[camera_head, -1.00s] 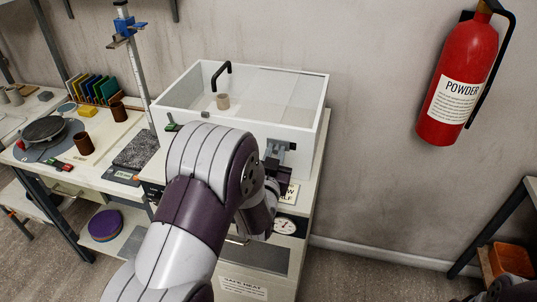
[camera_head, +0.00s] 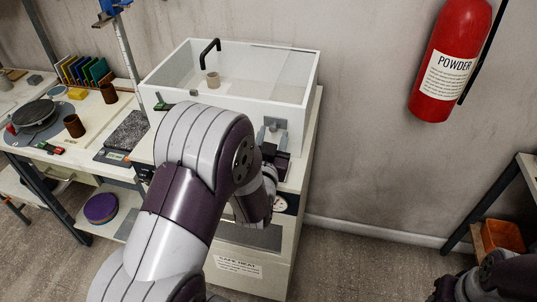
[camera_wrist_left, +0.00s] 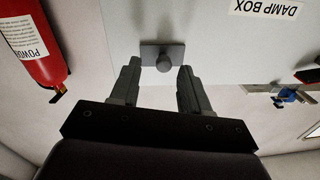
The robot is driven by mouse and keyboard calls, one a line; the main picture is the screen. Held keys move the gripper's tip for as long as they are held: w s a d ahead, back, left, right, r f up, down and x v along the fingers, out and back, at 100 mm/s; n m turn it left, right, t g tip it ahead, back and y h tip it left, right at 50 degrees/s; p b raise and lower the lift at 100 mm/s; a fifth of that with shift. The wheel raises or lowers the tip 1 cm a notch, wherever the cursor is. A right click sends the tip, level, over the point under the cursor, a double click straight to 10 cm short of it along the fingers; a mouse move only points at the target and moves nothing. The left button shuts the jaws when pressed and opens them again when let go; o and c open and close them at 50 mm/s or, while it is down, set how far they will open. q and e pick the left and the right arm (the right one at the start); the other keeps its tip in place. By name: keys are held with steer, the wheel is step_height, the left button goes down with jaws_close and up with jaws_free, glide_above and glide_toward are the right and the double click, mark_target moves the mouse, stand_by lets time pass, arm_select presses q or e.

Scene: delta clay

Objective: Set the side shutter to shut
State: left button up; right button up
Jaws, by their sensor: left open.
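The side shutter is a small grey plate with a round knob (camera_wrist_left: 165,63) on the white wall of the damp box (camera_wrist_left: 215,50). In the head view the same grey plate (camera_head: 275,124) sits on the box's near side wall, low and to the right. My left gripper (camera_wrist_left: 160,78) is open, with its fingertips on either side of the knob in the picture and no visible grip on it. In the head view the left gripper (camera_head: 272,150) is just below the plate, partly hidden by my arm. Part of my right arm shows at the bottom right; its jaws are unclear.
The clear-topped box (camera_head: 312,85) has a black handle (camera_head: 208,50) and a small beige cup (camera_head: 213,79) inside. A red fire extinguisher (camera_head: 447,65) hangs on the wall at right. Brown cups (camera_head: 74,126) and a dark granular slab (camera_head: 127,131) are on the left bench.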

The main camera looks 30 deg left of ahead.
arm_select(q)
steer(key=v, duration=1)
steer(key=shift+s+d+b, duration=0.2)
steer(key=shift+b, duration=0.1)
steer(key=s+d+f+g+h, duration=0.2)
steer(key=f+g, duration=0.3)
steer(key=f, duration=0.1)
steer(key=s+d+f+g+h, duration=0.2)
steer(key=d+f+g+h, duration=0.15)
steer(key=f, duration=0.25)
steer(key=s+r+m+g+p, duration=0.1)
steer(key=s+r+g, duration=0.3)
steer(key=g, duration=0.3)
steer(key=shift+s+m+p, duration=0.25)
steer(key=shift+m+p, duration=0.1)
steer(key=shift+m, duration=0.05)
steer(key=shift+r, duration=0.1)
